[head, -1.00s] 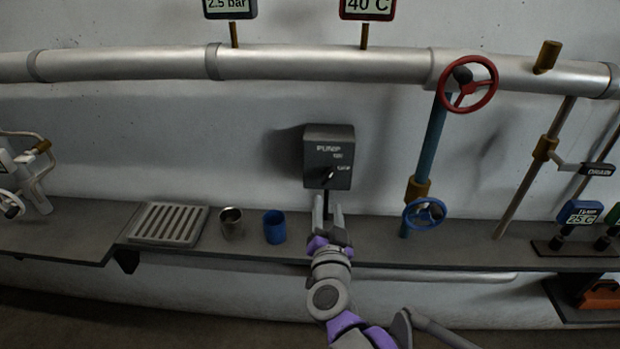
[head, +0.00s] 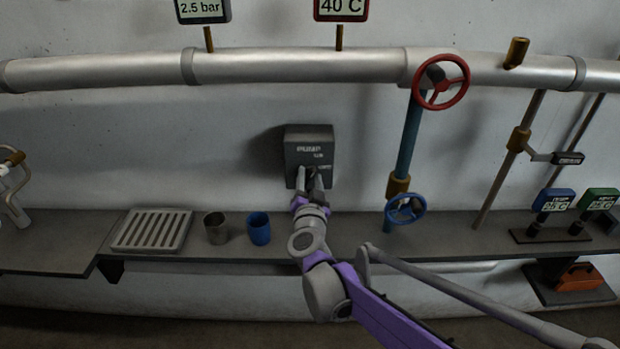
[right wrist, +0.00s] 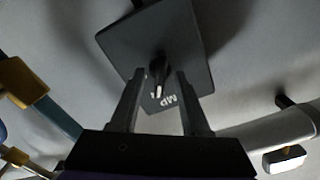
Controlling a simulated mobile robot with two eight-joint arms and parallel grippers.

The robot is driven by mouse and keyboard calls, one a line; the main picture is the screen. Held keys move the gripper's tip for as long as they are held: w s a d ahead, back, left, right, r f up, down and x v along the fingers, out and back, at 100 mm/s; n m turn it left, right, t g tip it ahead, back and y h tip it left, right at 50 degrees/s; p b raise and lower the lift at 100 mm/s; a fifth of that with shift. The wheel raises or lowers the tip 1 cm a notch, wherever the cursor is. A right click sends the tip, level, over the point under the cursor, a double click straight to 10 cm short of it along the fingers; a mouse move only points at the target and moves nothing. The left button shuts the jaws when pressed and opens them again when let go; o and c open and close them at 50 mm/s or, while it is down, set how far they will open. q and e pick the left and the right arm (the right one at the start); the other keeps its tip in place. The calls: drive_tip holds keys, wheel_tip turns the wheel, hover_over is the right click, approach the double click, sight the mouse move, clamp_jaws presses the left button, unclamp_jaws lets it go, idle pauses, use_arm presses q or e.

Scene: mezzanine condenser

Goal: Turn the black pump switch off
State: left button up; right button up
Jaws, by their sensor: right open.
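The pump switch is a dark box (head: 309,147) on the wall with the label PUMP and a rotary knob on its front. In the head view my right gripper (head: 311,178) is at the lower front of the box and hides most of the knob. In the right wrist view the box (right wrist: 178,48) fills the upper middle, and its black knob (right wrist: 158,72) stands out with a light mark at its tip. My right gripper (right wrist: 158,88) is open, with one finger on each side of the knob and a visible gap on both sides. My left gripper is not in view.
A metal cup (head: 215,228), a blue cup (head: 258,228) and a slatted drain tray (head: 152,230) sit on the shelf. A red valve wheel (head: 441,82) and a blue valve wheel (head: 405,209) are to the right. The wall around the box is clear.

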clamp_jaws()
drive_tip(key=shift+m, duration=0.3)
idle(0.3)
drive_tip(key=m, duration=0.2)
drive_tip(key=shift+f+m+b, duration=0.1)
drive_tip(key=shift+m+b, duration=0.2)
drive_tip(key=shift+m, duration=0.1)
drive_tip(key=m, duration=0.2)
drive_tip(key=shift+d+m, duration=0.1)
drive_tip(key=shift+m, duration=0.2)
drive_tip(key=m, duration=0.6)
drive_tip(key=shift+f, duration=0.1)
